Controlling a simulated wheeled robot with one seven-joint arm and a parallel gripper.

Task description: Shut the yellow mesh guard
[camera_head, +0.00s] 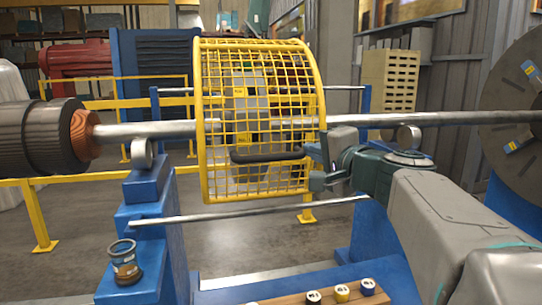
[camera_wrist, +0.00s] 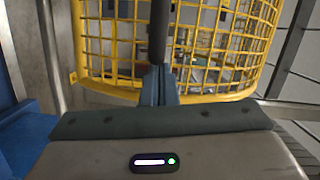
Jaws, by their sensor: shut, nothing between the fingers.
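The yellow mesh guard (camera_head: 262,192) is a curved cage in the middle of the head view, in front of and around a long steel shaft (camera_head: 165,130). A black bar handle (camera_head: 265,156) runs across its front face. My gripper (camera_head: 314,152) is at the guard's right edge, close to the handle's right end. In the wrist view, my gripper (camera_wrist: 158,72) has its fingers together and empty, with the dark handle (camera_wrist: 158,32) just beyond the tips. I cannot tell whether they touch. The guard's yellow rim (camera_wrist: 215,97) and mesh fill the upper wrist view.
Blue stands (camera_head: 150,205) hold the shaft, with a thinner rod (camera_head: 250,214) below the guard. A dark cylinder (camera_head: 40,127) is at the left and a large grey disc (camera_head: 515,110) at the right. A wooden board (camera_head: 325,296) with small round pieces lies at the bottom.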

